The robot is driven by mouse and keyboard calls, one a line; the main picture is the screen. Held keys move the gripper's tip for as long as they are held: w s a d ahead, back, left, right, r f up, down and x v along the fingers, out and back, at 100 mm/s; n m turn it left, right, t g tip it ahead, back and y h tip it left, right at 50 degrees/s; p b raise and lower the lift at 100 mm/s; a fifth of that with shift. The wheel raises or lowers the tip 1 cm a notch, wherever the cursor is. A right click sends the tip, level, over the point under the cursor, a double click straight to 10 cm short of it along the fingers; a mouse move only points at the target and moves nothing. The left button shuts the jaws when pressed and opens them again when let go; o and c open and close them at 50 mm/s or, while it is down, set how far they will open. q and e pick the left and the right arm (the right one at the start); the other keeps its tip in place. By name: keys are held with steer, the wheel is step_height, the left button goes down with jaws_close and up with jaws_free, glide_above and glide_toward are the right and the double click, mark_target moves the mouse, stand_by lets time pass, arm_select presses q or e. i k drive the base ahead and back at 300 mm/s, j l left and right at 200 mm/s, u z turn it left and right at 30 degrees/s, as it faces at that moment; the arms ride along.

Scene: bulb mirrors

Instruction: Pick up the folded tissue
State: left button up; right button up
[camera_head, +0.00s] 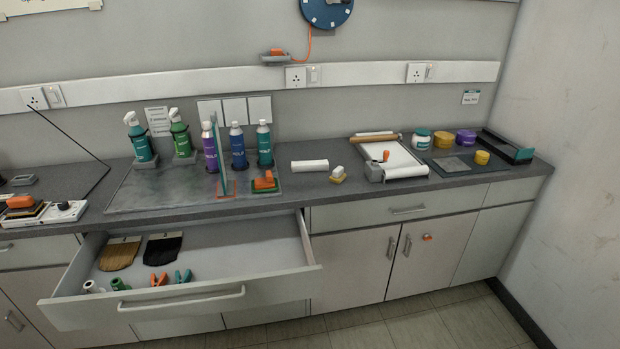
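A white, oblong item that looks like the folded tissue (309,165) lies flat on the dark grey countertop (305,185), near the middle of the view. It lies behind a small white and yellow block (338,175) and to its left, with a small gap between them. Nothing covers it. Neither of my grippers shows in the head view.
An open drawer (190,300) juts out below the counter at left, holding brushes and clips. Spray bottles and cans (238,148) stand left of the tissue. A roller board (392,160) with white sheet, jars and a dark tray (506,147) are at right.

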mark_target(316, 165)
steer(key=k+u, duration=0.25)
steer(key=k+j+u, duration=0.3)
steer(key=k, duration=0.15)
steer(key=l+u, duration=0.1)
steer(key=u, duration=0.35)
steer(key=l+u, duration=0.1)
steer(key=u, duration=0.4)
steer(key=l+u, duration=0.1)
steer(key=u, duration=0.35)
steer(key=l, duration=2.95)
